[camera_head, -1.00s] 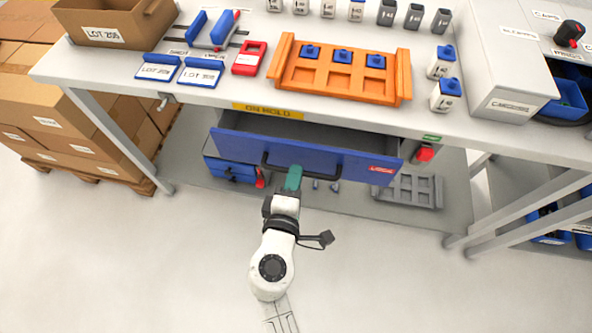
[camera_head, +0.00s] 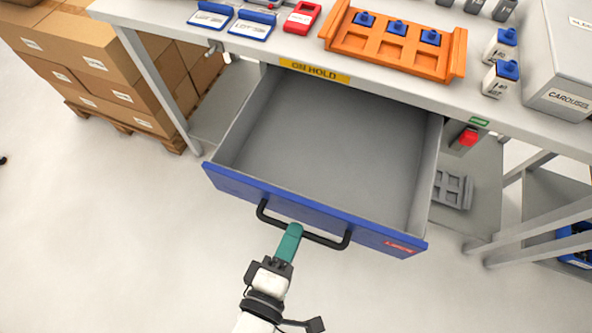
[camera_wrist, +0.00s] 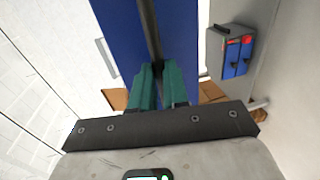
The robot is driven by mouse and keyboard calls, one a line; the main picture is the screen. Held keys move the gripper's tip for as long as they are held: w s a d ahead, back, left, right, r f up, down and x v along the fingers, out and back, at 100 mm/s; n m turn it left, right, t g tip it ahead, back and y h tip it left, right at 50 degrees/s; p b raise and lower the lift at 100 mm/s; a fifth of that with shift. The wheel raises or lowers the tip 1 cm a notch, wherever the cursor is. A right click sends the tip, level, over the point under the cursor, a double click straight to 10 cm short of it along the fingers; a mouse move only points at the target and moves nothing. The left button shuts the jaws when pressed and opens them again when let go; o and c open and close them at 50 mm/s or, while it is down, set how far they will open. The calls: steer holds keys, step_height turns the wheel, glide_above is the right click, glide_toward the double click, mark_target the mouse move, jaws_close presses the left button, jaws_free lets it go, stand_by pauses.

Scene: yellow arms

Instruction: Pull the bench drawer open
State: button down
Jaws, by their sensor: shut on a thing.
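The bench drawer (camera_head: 310,213) has a blue front and a grey, empty inside. It stands far out from under the bench in the head view. Its black bar handle (camera_head: 325,241) runs across the middle of the front. My gripper (camera_head: 293,231), with green fingers, is shut on the handle left of its middle. In the wrist view the fingers (camera_wrist: 158,75) close around the dark handle bar (camera_wrist: 149,30) in front of the blue drawer front (camera_wrist: 119,30). The fingertips partly hide the bar there.
The bench top carries an orange tray (camera_head: 455,70), a red holder (camera_head: 301,18) and a grey carousel box (camera_head: 560,100). Bench legs (camera_head: 160,90) stand at both sides. Boxes on a pallet (camera_head: 110,85) are at the left. The floor in front (camera_head: 120,240) is clear.

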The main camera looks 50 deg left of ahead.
steer(key=c, duration=1.1)
jaws_free()
steer(key=b+v, duration=0.1)
steer(key=v, duration=0.9)
steer(key=shift+s+d, duration=0.2)
steer(key=shift+s, duration=0.15)
